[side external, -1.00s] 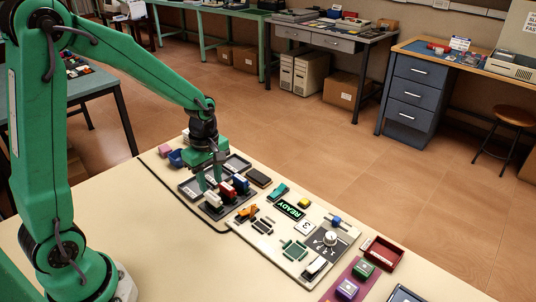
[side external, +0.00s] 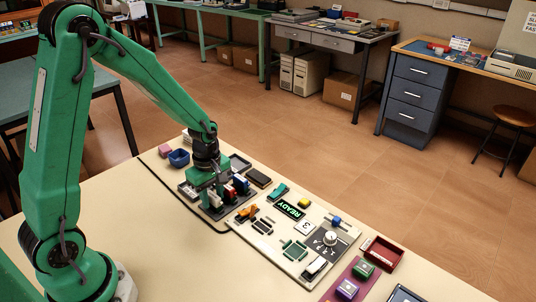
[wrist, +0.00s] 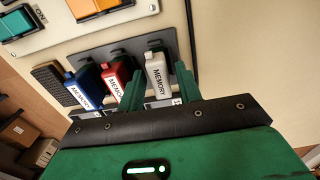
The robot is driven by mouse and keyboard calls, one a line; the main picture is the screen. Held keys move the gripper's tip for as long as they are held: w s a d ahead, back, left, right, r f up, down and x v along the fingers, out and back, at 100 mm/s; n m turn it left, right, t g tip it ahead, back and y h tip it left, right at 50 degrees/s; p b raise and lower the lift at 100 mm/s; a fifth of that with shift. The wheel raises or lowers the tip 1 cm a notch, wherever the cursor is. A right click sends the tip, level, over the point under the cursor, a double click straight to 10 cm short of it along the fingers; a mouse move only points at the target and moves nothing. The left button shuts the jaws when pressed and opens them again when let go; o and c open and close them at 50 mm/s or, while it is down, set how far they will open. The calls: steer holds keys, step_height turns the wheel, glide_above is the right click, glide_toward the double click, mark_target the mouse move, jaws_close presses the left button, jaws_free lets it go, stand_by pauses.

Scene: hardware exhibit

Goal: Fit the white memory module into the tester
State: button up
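The white memory module (wrist: 157,72) stands in a dark rack (wrist: 95,52), labelled MEMORY, beside a red one (wrist: 116,84) and a blue one (wrist: 86,86). My gripper (wrist: 160,88) is open, with one green finger on each side of the white module in the wrist view. Small gaps seem to show beside it; I cannot tell any contact. In the side view my gripper (side external: 211,198) is low over the rack and largely hides the white module. The tester (side external: 274,250) is a pale board with a lit READY sign (side external: 290,209), right of the rack.
The red (side external: 230,194) and blue (side external: 241,185) modules stand close beside my gripper. Trays, a blue bin (side external: 179,158) and a pink block (side external: 165,151) lie behind. A red tray (side external: 383,254) lies beyond the tester. The table's near left is clear.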

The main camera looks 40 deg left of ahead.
mark_target(212, 195)
jaws_close()
steer(key=shift+r, duration=0.1)
steer(key=shift+r, duration=3.15)
steer(key=shift+c, duration=2.3)
jaws_free()
steer(key=shift+c, duration=1.4)
steer(key=w+d+r, duration=0.1)
steer(key=w+d, duration=0.3)
steer(key=d, duration=1)
steer(key=shift+d+r, duration=0.2)
steer(key=shift+d, duration=0.1)
